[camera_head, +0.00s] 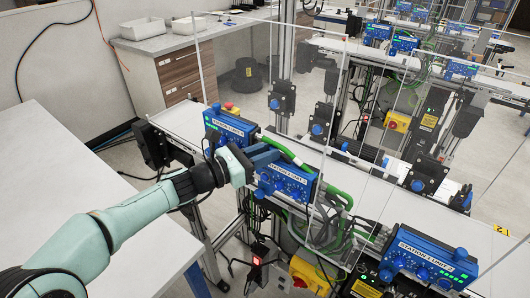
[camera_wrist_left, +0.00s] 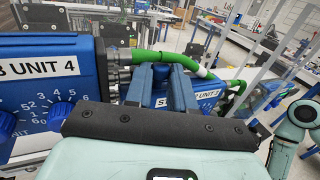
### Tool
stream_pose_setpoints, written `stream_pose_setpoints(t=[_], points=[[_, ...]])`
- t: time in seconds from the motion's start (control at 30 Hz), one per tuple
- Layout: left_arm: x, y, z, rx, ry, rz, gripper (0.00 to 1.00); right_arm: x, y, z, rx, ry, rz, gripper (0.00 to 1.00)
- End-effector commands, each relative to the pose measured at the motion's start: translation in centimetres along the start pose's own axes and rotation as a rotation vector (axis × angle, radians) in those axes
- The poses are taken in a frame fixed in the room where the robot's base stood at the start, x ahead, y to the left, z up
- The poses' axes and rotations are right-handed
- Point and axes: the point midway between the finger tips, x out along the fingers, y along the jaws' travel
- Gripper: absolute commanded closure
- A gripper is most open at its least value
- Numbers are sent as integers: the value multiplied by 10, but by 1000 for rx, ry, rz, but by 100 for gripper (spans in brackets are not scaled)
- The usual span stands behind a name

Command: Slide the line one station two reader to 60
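My left gripper (camera_head: 262,157) reaches in from the left between two blue units on the near conveyor. A unit labelled unit 3 (camera_head: 287,182) is just in front of the fingers; contact cannot be told. Another blue unit (camera_head: 428,260) is at lower right. Which reader is station two is unclear. My right gripper is not visible.
Green cables (camera_head: 335,195) run behind the units. Clear panels (camera_head: 240,65) and posts stand over the conveyor. A white table (camera_head: 55,165) is at left, and a yellow box (camera_head: 310,274) is below the belt. More conveyors stand at the back right.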

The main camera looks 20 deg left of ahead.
Motion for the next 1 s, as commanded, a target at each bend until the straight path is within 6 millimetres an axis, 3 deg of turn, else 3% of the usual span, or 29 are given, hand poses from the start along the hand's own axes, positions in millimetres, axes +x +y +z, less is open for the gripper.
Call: stream_pose_setpoints(t=[0.4, 0.43, 0.5, 0.83, 1.0], points=[[0, 0, -4, 0, 1, 0, 100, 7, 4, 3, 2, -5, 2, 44], [0, 0, -4, 0, 0, 0, 74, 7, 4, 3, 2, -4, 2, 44], [0, 0, -4, 0, 0, 0, 54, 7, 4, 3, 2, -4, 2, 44], [-3, 0, -4, 1, 0, 1, 54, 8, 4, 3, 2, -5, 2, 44], [-23, 1, -5, 2, 1, 3, 54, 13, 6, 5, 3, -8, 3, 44]])
